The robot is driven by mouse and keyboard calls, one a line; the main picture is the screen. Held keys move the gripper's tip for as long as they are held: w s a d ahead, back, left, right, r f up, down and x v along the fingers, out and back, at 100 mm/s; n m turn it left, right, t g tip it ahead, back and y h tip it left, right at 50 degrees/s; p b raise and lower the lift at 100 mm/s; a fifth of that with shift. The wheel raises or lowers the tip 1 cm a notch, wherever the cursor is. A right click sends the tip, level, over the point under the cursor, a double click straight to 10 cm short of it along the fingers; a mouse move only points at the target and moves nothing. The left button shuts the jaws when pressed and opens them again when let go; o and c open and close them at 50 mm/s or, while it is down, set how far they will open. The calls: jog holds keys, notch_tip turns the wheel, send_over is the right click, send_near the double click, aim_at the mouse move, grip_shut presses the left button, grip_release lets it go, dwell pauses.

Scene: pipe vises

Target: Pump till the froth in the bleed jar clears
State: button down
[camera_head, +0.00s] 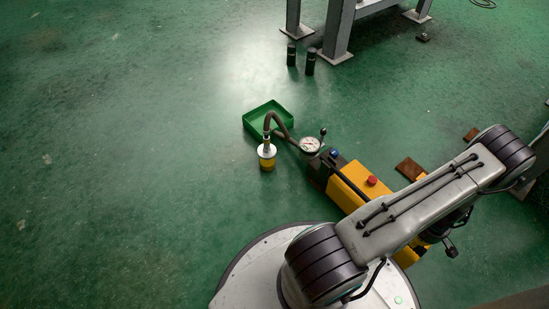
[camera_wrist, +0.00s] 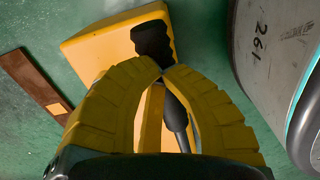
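The bleed jar (camera_head: 267,163) stands upright on the green floor in the head view, yellow below with a pale top part. It is too small to tell whether the pale part is froth or a lid. A dark hose (camera_head: 274,118) runs from it to the yellow pump (camera_head: 350,183), which has a round gauge (camera_head: 310,145). The pump's yellow body also shows in the wrist view (camera_wrist: 95,42). My gripper (camera_wrist: 163,70) has its yellow fingertips close together at the black pump handle (camera_wrist: 152,42), seemingly shut on it. The handle's end sticks out past the tips.
A green tray (camera_head: 252,122) lies behind the jar. Two dark cylinders (camera_head: 310,62) stand near a grey metal stand (camera_head: 338,30). A brown plate (camera_head: 408,168) lies right of the pump. The floor on the left is clear.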

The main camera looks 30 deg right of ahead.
jog(key=r+p, duration=0.1)
jog(key=r, duration=0.1)
jog(key=r+p, duration=0.3)
jog(key=r, duration=0.2)
jog(key=shift+w+r+p, duration=0.1)
jog(key=shift+w+p, duration=0.3)
notch_tip(320, 180, up, 8)
jog(key=w+p, duration=0.2)
jog(key=p, duration=0.3)
jog(key=shift+w+a, duration=0.1)
jog(key=shift+r+p, duration=1.7)
jog(key=shift+r, duration=0.65)
